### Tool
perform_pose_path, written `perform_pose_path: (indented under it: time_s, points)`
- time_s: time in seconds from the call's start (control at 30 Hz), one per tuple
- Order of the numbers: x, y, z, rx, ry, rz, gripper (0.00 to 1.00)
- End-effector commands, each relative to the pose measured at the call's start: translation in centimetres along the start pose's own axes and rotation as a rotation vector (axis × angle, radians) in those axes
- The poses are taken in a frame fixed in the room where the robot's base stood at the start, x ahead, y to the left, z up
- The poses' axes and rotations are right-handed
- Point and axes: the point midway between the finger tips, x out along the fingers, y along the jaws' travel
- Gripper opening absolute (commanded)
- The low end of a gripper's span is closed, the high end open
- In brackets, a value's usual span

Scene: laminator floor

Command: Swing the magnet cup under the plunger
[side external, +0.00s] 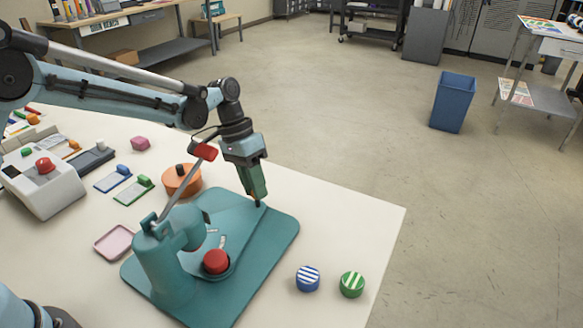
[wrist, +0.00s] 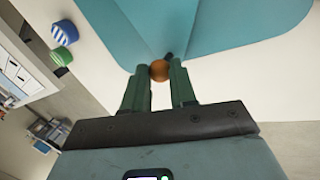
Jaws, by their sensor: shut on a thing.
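The teal press (side external: 165,262) stands on a broad teal base (side external: 270,235), with its red-tipped lever raised. Its rounded head (side external: 190,222) overhangs the base; the plunger's underside is hidden. A round cup with a red top (side external: 216,262) sits on the base, in front of the head and to its right, not under it. I cannot tell whether this is the magnet cup. My gripper (side external: 257,202) points down at the base's far right part. In the wrist view my gripper (wrist: 160,72) is shut on an orange ball knob (wrist: 159,70), beside a dark stub.
A blue-striped round tin (side external: 308,279) and a green-striped one (side external: 351,284) stand right of the base. An orange round container (side external: 181,180) stands behind the press; a pink tray (side external: 114,243) lies to its left. The table's right corner is clear.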

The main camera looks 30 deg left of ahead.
Motion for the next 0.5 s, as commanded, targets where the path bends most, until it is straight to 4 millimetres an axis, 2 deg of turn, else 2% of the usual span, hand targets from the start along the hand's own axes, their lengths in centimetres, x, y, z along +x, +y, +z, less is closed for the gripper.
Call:
perform_pose_path:
  time_s: [0.5]
  points:
    - [-0.9,-2.2,0.8,-0.242,0.090,0.000,0.00]
